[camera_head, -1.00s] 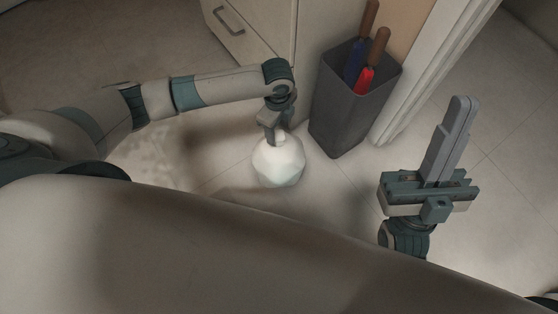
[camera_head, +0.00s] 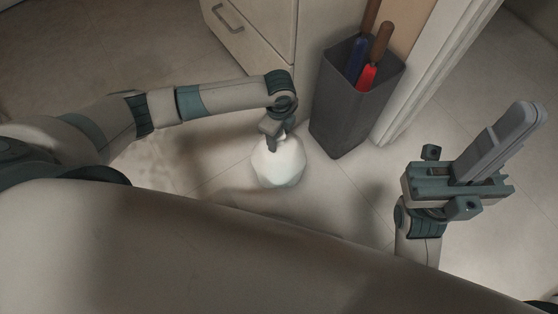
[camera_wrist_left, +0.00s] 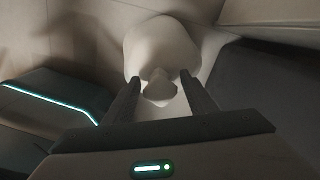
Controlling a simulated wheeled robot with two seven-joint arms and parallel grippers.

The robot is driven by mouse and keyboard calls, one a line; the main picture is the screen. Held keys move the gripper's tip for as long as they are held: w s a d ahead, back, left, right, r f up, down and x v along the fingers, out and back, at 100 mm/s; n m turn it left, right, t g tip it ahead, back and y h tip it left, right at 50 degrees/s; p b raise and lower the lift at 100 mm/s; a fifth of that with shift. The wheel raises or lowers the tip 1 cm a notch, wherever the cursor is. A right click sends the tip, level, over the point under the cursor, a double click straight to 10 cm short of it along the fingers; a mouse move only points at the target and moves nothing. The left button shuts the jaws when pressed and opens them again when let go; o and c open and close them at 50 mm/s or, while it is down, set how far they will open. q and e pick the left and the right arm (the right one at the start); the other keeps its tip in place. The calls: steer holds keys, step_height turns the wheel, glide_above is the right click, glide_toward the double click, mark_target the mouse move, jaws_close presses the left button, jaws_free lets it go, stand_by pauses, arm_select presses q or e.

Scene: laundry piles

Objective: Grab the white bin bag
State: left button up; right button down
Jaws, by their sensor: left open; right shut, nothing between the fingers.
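The white bin bag (camera_head: 279,166) sits on the floor in the middle of the head view, a rounded bundle with a narrow top. My left gripper (camera_head: 272,148) is right above it, at its top. In the left wrist view the bag (camera_wrist_left: 160,45) is ahead, and its knotted neck (camera_wrist_left: 159,88) lies between the two open fingers of my left gripper (camera_wrist_left: 160,86). Whether the fingers touch the neck I cannot tell. My right gripper (camera_head: 535,118) is at the right of the head view, shut and empty, away from the bag.
A dark grey bin (camera_head: 345,115) holding red-and-blue, brown-handled items (camera_head: 368,75) stands just right of the bag. A cabinet with a drawer handle (camera_head: 229,20) is behind. A white door frame (camera_head: 430,65) rises at the right. Tiled floor is clear left of the bag.

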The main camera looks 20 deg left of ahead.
stand_by(0.3)
arm_select(q)
jaws_close()
steer(key=shift+r, duration=0.1)
steer(key=shift+r, duration=0.15)
